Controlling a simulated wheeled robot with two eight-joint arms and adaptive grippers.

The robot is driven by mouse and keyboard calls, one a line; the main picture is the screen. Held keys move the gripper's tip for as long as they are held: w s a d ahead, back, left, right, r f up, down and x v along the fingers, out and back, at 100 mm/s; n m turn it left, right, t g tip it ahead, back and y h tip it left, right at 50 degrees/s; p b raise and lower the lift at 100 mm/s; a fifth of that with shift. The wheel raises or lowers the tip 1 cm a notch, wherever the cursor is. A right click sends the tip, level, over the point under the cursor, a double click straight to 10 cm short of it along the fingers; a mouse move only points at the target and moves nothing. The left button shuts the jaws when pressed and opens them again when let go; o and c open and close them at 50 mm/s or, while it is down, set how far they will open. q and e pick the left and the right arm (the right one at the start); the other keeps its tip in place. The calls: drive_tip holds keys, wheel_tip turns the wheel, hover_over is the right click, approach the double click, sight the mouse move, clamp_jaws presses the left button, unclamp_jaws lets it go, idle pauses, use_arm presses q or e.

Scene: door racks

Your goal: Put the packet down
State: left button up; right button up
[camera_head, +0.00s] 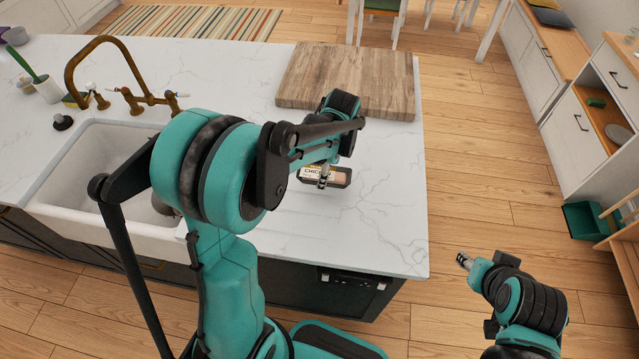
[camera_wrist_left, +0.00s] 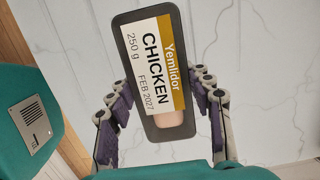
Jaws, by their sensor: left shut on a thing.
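The packet is a dark tray of chicken with a white and ochre label reading "CHICKEN 250 g". It shows in the head view (camera_head: 340,177) over the marble counter (camera_head: 385,215), near its right end. In the left wrist view the packet (camera_wrist_left: 152,75) lies between the fingers of my left gripper (camera_wrist_left: 163,88), which is shut on it. In the head view my left gripper (camera_head: 324,176) comes down onto the packet from above. Whether the packet touches the counter is unclear. My right gripper (camera_head: 464,261) is away over the floor; its finger opening is too small to judge.
A wooden board (camera_head: 345,75) lies on the counter just behind the packet. A white sink (camera_head: 90,165) with a brass tap (camera_head: 95,75) is at the left. The counter around the packet is clear. Open shelves (camera_head: 595,110) stand at the far right.

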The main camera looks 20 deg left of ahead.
use_arm(q)
drive_tip(key=shift+a+f, duration=0.4)
drive_tip(key=shift+a, duration=0.2)
drive_tip(key=shift+f+b, duration=0.7)
drive_tip(key=shift+f, duration=1.25)
drive_tip(key=shift+s, duration=0.1)
drive_tip(key=shift+f, duration=0.15)
drive_tip(key=o, duration=1.4)
